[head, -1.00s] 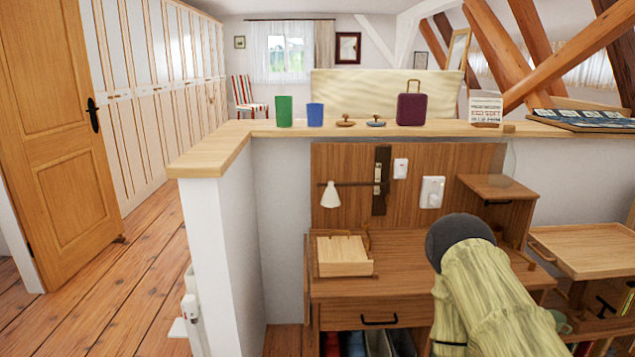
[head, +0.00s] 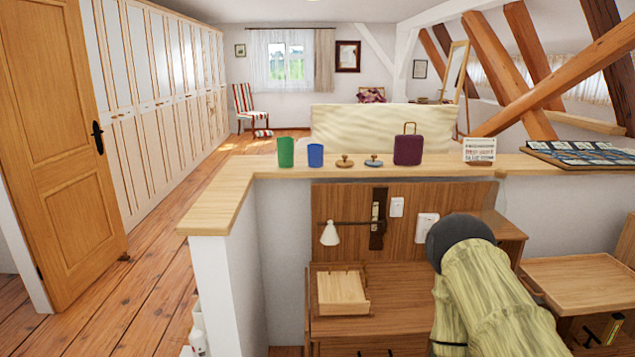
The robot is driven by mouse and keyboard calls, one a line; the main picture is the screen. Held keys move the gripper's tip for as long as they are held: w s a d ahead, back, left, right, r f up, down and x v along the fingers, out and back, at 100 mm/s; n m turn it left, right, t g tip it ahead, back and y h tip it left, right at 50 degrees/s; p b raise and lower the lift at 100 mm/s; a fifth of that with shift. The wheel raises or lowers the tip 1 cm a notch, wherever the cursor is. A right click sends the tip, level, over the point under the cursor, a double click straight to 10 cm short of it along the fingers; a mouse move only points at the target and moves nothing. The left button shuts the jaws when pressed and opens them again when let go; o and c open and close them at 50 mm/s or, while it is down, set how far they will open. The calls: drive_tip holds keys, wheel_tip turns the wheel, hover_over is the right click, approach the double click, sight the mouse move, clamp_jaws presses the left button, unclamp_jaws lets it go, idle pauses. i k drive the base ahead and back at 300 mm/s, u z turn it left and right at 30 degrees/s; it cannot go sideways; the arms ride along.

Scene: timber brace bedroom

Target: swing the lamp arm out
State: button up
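The wall lamp (head: 330,233) has a small white shade at the left end of a thin dark arm (head: 352,223). The arm runs sideways, close to the brown wooden back panel, from a dark upright wall plate (head: 378,218). The shade hangs above the desk, over a light wooden box. My arm, in a yellow-green sleeve with a dark round end, reaches in from the lower right in front of the desk. My gripper's fingers do not show, so I cannot see whether they are open. The lamp looks untouched.
A wooden box (head: 342,290) sits on the desk (head: 390,278). White switch plates (head: 427,227) are on the panel. The ledge (head: 215,205) above holds a green cup (head: 286,152), a blue cup (head: 315,155) and a purple suitcase (head: 408,148). A tray table (head: 585,280) stands right.

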sight(384, 222)
drive_tip(key=z, duration=2)
drive_tip(key=i, duration=0.7)
drive_tip(key=u, duration=1.05)
